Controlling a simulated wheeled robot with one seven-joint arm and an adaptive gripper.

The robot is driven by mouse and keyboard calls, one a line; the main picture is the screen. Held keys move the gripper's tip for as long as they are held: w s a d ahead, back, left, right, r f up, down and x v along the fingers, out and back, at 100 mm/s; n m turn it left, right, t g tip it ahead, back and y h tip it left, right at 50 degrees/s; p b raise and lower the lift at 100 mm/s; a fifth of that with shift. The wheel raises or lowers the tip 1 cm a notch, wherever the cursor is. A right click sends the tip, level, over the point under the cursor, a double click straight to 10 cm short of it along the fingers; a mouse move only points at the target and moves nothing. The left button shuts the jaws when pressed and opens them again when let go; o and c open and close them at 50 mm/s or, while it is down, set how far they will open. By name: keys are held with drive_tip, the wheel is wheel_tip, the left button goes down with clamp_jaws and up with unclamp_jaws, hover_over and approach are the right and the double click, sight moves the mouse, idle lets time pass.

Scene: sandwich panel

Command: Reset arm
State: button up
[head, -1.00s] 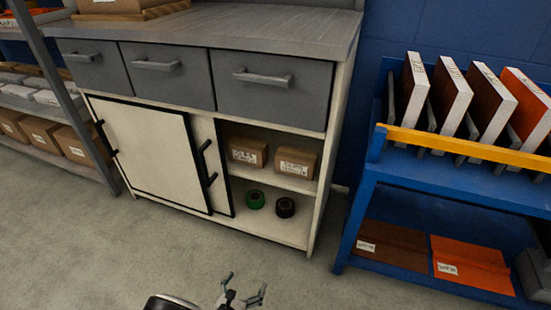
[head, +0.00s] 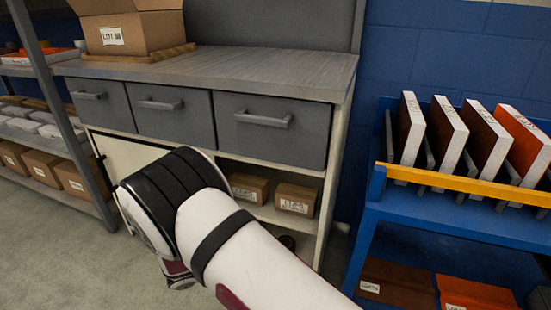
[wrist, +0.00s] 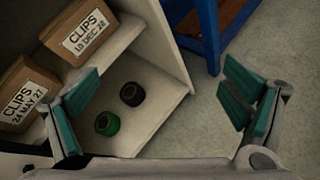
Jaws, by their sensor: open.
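My gripper (wrist: 160,98) is open and empty in the wrist view, its two teal-padded fingers spread wide. It faces the open lower part of the cabinet. My white and black arm covers much of the cabinet front in the head view and hides the gripper there. A green roll (wrist: 107,123) and a black roll (wrist: 132,94) lie on the cabinet's bottom shelf, between the fingers in the picture but not held. In the head view only part of the black roll (head: 288,242) shows.
Two "CLIPS" boxes (wrist: 86,37) (wrist: 27,92) stand on the upper inner shelf. The pale sliding door (head: 128,160) is at the left, partly hidden. A blue rack (head: 430,212) with upright panels stands at right, an open carton (head: 130,28) on the cabinet top. Grey floor lies in front.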

drive_tip(key=s+d+r+m+g+y, duration=0.1)
drive_tip(key=s+d+r+m+g, duration=0.25)
drive_tip(key=d+r, duration=0.4)
drive_tip(key=s+d+r+m+g+y, duration=0.1)
drive_tip(key=s+d+r+m+g, duration=0.25)
drive_tip(key=r, duration=0.65)
drive_tip(key=s+d+r+m+g+y, duration=0.1)
drive_tip(key=s+d+r+m, duration=0.25)
drive_tip(key=d+r, duration=0.5)
drive_tip(key=s+d+r+m+y, duration=0.35)
drive_tip(key=s+r+m, duration=0.2)
drive_tip(key=s, duration=0.55)
drive_tip(key=s+r+m+t+y, duration=0.1)
drive_tip(key=s+m+y, duration=0.35)
drive_tip(key=s, duration=1.05)
wheel_tip(320, 180, up, 37)
drive_tip(key=t+p, duration=0.4)
drive_tip(key=p, duration=3.1)
drive_tip(key=shift+a, duration=0.15)
drive_tip(key=shift+w+n, duration=0.1)
drive_tip(key=shift+n, duration=0.15)
drive_tip(key=shift+c, duration=0.6)
